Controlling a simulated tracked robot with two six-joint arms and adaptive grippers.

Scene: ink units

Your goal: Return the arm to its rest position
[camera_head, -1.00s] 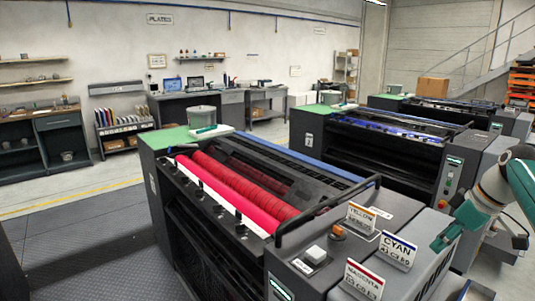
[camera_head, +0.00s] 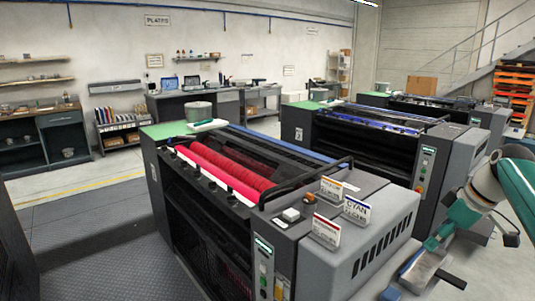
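My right arm comes in from the right edge, teal and pale grey. Its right gripper (camera_head: 432,243) points down and left, in front of and to the right of the near press unit's grey end housing. The fingertips are small and unclear, so I cannot tell whether they are open or shut. My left gripper is out of view.
Two more press units stand behind, a middle one (camera_head: 385,140) and a far one (camera_head: 450,108). A cardboard box (camera_head: 420,85) shows near the far unit. Shelves and a dark workbench (camera_head: 60,135) line the left wall. Dark floor matting (camera_head: 90,225) at left is clear.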

